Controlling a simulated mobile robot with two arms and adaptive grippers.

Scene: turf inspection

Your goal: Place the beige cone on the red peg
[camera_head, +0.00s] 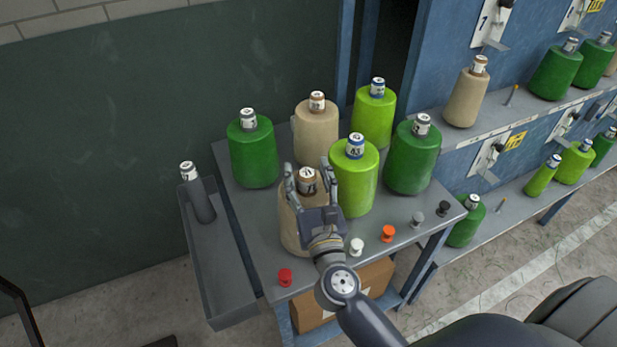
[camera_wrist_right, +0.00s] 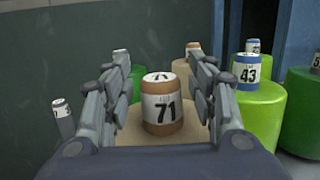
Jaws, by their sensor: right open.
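The nearer beige cone (camera_head: 290,228) stands upright on the grey table, with a brown-edged label marked 71 on its top. In the right wrist view its labelled top (camera_wrist_right: 162,105) sits between my fingers. My right gripper (camera_head: 309,172) is open, with a finger on each side of that top; I cannot tell whether they touch it. A second beige cone (camera_head: 316,132) stands behind. The red peg (camera_head: 285,277) is a small red spool shape at the table's front left edge, with nothing on it. My left gripper is not in view.
Green cones (camera_head: 252,155) and lime cones (camera_head: 356,185) stand close around on the table (camera_head: 252,211). White (camera_head: 356,247), orange (camera_head: 387,233) and dark pegs line the front edge. A grey trough (camera_head: 222,262) is at left; shelves (camera_head: 520,207) with more cones are at right.

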